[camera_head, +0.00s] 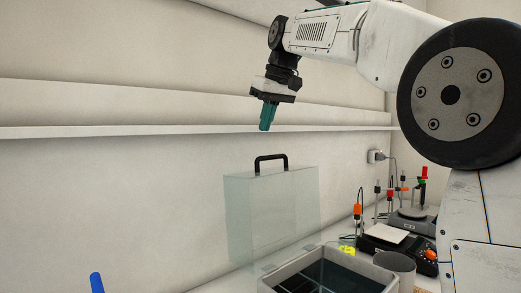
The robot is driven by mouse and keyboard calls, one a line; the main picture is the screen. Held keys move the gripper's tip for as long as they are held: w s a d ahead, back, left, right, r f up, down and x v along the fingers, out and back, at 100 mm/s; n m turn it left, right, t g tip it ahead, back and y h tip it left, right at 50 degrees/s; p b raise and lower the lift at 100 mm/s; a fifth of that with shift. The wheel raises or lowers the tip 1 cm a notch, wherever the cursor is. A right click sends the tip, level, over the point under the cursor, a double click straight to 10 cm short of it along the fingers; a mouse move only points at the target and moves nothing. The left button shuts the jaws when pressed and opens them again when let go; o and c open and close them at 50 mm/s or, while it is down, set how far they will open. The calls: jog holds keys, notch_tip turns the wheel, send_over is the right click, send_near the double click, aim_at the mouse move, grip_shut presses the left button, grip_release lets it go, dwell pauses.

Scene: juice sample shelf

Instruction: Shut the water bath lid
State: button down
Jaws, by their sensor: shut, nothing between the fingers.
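The water bath (268,285) is a grey-rimmed tub with dark contents at the bottom of the view. Its lid (270,212) is a clear, pale glassy panel standing upright at the back of the bath, open. A black handle (271,158) arches from the lid's top edge. My gripper (266,127) has teal fingers, which are shut and empty and point down. It hangs above the lid's handle, apart from it. The front of the bath is cut off by the frame edge.
A grey cylindrical container (396,268) stands right of the bath. Behind it are a hotplate-like device (392,243) and several stands with red and orange parts. A yellow tag (347,250) is near the bath. A blue object (97,283) is at lower left. A long white wall shelf (150,131) runs behind my gripper.

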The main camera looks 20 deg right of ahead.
jog(key=w+r, duration=0.2)
jog(key=w, duration=0.1)
send_over(261, 171)
jog(key=w, duration=0.1)
jog(key=f, duration=0.9)
jog(key=shift+w+a+f, duration=0.15)
jog(key=shift+a+f, duration=0.05)
jog(key=shift+a, duration=0.05)
jog(key=shift+s+d+f, duration=0.15)
jog(key=shift+s+d, duration=0.05)
jog(key=shift+s, duration=0.35)
